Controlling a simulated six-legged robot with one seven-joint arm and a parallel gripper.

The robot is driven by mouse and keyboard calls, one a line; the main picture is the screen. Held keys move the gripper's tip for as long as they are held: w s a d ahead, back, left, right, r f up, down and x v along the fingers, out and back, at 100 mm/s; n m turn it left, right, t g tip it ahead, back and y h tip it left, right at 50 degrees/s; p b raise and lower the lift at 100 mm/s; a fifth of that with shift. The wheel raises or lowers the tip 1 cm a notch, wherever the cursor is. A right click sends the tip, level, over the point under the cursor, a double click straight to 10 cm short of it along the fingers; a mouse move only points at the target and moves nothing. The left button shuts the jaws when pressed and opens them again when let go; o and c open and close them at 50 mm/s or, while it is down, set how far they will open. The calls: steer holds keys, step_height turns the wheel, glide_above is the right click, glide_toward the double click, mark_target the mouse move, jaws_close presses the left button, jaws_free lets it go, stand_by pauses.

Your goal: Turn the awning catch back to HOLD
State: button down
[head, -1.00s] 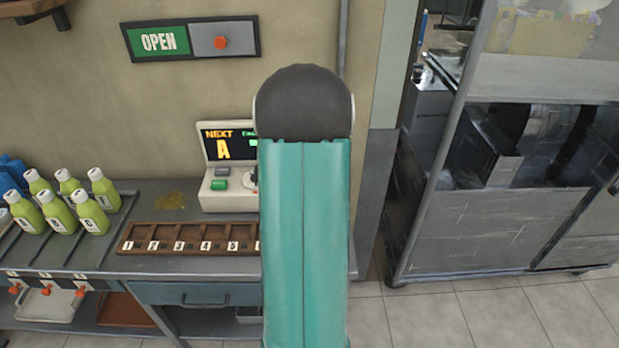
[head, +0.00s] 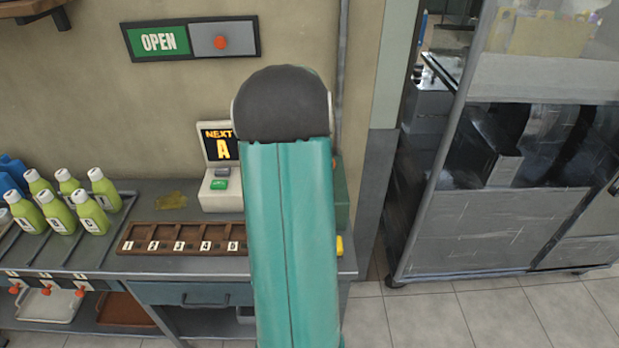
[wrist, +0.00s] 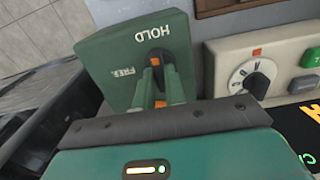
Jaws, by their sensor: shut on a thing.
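In the wrist view the awning catch is a green box (wrist: 112,58) with HOLD and FREE printed on its face, both upside down. A dark knob (wrist: 158,57) sits on that face, with an orange mark by the word HOLD. My gripper (wrist: 160,75) reaches onto the knob and is shut on it; its fingers partly cover the knob, so its exact angle is hard to read. In the head view only the green box's right side (head: 342,200) shows behind my arm, and my gripper is hidden there.
A console (head: 222,190) with a screen reading NEXT A stands left of my arm; its dial (wrist: 248,78) shows in the wrist view. A numbered wooden tray (head: 185,238) and green bottles (head: 92,215) stand on the counter. An OPEN sign (head: 160,41) hangs above.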

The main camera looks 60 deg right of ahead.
steer(key=c, duration=1.5)
jaws_free()
steer(key=shift+o, duration=0.2)
steer(key=shift+r, duration=0.15)
step_height(320, 180, up, 14)
steer(key=shift+f, duration=0.2)
steer(key=shift+s, duration=0.1)
